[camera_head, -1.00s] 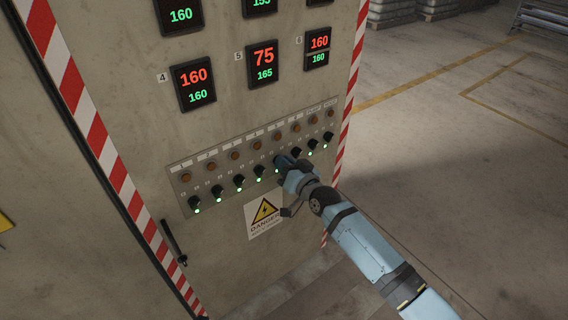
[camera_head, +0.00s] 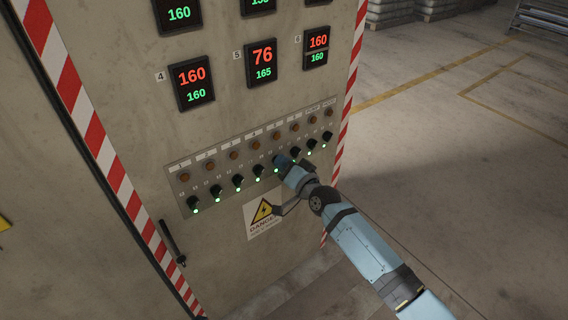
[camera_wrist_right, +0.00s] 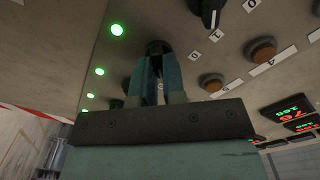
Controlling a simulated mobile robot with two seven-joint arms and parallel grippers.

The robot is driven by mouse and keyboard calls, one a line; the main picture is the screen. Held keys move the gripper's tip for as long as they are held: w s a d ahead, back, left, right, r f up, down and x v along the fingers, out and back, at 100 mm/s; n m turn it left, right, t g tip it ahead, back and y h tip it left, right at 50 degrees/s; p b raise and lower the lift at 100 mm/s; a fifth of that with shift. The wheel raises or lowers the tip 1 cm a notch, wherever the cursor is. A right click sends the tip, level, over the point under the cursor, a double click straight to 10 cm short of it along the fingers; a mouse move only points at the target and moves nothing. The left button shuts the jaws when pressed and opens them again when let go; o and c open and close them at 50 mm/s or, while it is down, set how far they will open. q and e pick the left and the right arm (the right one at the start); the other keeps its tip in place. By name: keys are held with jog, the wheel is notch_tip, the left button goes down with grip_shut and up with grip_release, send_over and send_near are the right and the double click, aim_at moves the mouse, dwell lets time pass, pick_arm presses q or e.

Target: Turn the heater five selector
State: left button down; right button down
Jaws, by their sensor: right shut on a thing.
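The heater selectors are black knobs with green lights in a row on the grey panel strip (camera_head: 226,211) of the cabinet. My right gripper (camera_head: 281,163) is at the fifth knob from the left and mostly hides it. In the right wrist view my two fingers (camera_wrist_right: 156,82) are shut on the heater five selector (camera_wrist_right: 157,47), whose dark top shows between the tips. Its exact angle is hard to tell. The heater 5 display (camera_head: 262,63) reads 76 in red over 165 in green. My left gripper is not in view.
A neighbouring selector (camera_head: 257,172) sits close to the left of the gripped one and another (camera_head: 295,153) to the right. Brown round lamps (camera_head: 254,145) line up above. A danger sign (camera_head: 264,216) is below. The floor to the right is clear.

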jog(key=c, duration=1.2)
grip_release()
jog(key=shift+s, duration=0.1)
jog(key=p+v, duration=0.1)
jog(key=v, duration=1.2)
jog(key=shift+s+d, duration=0.25)
jog(key=shift+d, duration=0.05)
